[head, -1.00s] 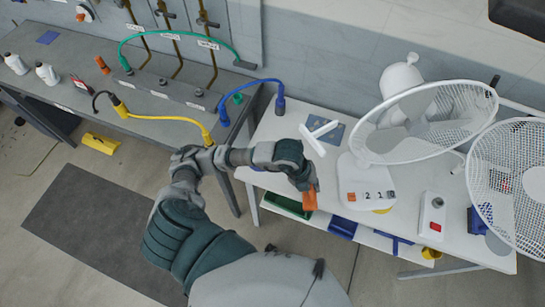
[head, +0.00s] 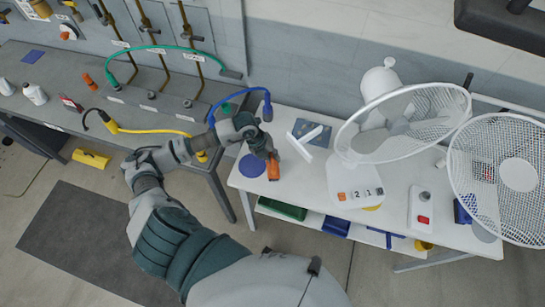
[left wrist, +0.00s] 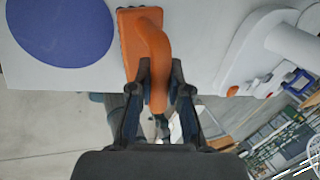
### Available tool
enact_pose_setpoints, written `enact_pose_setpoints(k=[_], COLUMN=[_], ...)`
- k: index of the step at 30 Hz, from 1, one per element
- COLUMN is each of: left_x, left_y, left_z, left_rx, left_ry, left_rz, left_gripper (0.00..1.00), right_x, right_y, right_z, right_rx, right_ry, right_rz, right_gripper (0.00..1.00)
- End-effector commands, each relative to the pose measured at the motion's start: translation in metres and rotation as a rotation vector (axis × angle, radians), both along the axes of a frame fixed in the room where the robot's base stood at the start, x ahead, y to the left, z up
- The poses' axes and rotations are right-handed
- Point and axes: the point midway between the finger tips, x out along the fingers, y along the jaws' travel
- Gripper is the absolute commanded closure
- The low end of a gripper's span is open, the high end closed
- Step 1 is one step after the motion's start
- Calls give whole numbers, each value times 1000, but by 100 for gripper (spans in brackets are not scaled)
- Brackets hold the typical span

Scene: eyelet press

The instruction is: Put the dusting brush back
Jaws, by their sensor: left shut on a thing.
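My left gripper (head: 268,157) is shut on an orange thing with a curved handle, which I take for the dusting brush (head: 273,171). It is over the white table near its left front edge. In the left wrist view, the fingers (left wrist: 158,90) close on the brush's handle (left wrist: 155,55), and its flat orange body points away from me. A round blue pad (head: 250,174) lies on the table just left of the brush; it also shows in the left wrist view (left wrist: 62,28). I cannot tell if the brush touches the table. My right gripper is out of view.
A white fan (head: 400,125) and its base (head: 355,190) stand right of the gripper. A separate round fan guard (head: 500,190) and a white box with a red switch (head: 422,210) are farther right. A grey bench (head: 130,112) with colored hoses adjoins on the left.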

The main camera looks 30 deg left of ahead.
Motion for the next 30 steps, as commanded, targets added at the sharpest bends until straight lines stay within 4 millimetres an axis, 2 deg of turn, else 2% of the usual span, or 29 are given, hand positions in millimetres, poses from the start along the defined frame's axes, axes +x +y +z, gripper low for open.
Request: enact_pose_setpoints(k=[3, 8, 9, 11, 22, 26, 30], left_x=[1, 1, 1, 1, 0, -3, -9], left_y=[-2, -2, -2, -1, 3, 10, 20], left_z=[-10, -11, -11, -12, -7, 10, 39], left_rx=[1, 1, 1, 0, 0, 1, 4], left_ry=[-3, -3, -2, -2, -5, -7, -7], left_rz=[0, -1, 0, 0, 1, 1, 1], left_gripper=[100, 100, 74, 59, 58, 58, 58], right_x=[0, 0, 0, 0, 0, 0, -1], right_y=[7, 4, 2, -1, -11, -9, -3], right_z=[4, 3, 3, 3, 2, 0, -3], right_rx=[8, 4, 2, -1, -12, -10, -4], right_ry=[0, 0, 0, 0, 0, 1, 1], right_rz=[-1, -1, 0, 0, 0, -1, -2], right_gripper=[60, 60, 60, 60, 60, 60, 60])
